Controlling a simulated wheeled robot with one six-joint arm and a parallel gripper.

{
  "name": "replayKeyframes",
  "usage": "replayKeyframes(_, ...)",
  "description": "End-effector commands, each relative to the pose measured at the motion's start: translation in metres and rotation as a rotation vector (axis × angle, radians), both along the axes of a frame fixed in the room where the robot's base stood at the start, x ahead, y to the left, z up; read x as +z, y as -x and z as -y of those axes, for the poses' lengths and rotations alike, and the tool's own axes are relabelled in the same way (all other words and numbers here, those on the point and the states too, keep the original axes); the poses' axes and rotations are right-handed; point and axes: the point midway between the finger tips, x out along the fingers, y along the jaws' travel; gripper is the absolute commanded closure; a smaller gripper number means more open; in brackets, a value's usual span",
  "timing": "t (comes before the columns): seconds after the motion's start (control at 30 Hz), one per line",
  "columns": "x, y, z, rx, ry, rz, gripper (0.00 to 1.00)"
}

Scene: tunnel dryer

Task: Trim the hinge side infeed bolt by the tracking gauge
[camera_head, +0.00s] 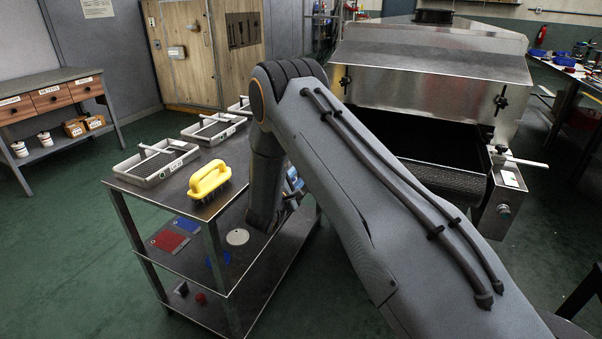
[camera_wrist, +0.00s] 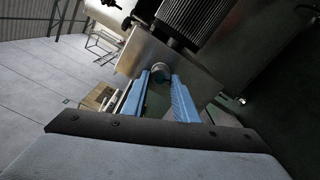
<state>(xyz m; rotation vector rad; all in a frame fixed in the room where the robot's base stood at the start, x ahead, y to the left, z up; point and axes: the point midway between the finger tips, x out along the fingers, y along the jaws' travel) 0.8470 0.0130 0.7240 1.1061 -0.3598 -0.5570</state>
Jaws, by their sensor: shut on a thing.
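My gripper shows in the wrist view as two blue fingers (camera_wrist: 165,90), shut on a round bolt head (camera_wrist: 160,72) at a metal bracket plate (camera_wrist: 140,52). In the head view my arm hides most of the gripper, with a little blue (camera_head: 294,181) showing beside it. The tunnel dryer (camera_head: 430,65) stands at the back right with its dark belt (camera_head: 447,180) at the open mouth. My arm covers the mouth's left side. On its right side a bracket (camera_head: 494,213) carries a round bolt (camera_head: 504,210) and a small pale plate (camera_head: 510,179). I cannot make out gauge markings.
A cart (camera_head: 124,184) stands left of my arm. It bears grey trays (camera_head: 150,175) and a yellow-handled brush (camera_head: 209,181), with red and blue cards on its lower shelf. A drawer bench (camera_head: 50,82) is at far left. Green floor is free at lower left.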

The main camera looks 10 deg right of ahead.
Motion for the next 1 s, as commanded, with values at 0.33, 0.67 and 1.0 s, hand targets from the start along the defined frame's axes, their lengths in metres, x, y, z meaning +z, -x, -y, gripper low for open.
replayKeyframes(0.33, -0.0014, 0.0007, 0.0003, 0.0, 0.055, -0.043, 0.96)
replayKeyframes(0.67, -0.0016, 0.0008, 0.0002, 0.0, 0.058, -0.045, 0.96)
replayKeyframes(1.0, -0.0008, 0.0004, 0.0002, 0.0, 0.058, -0.043, 0.56)
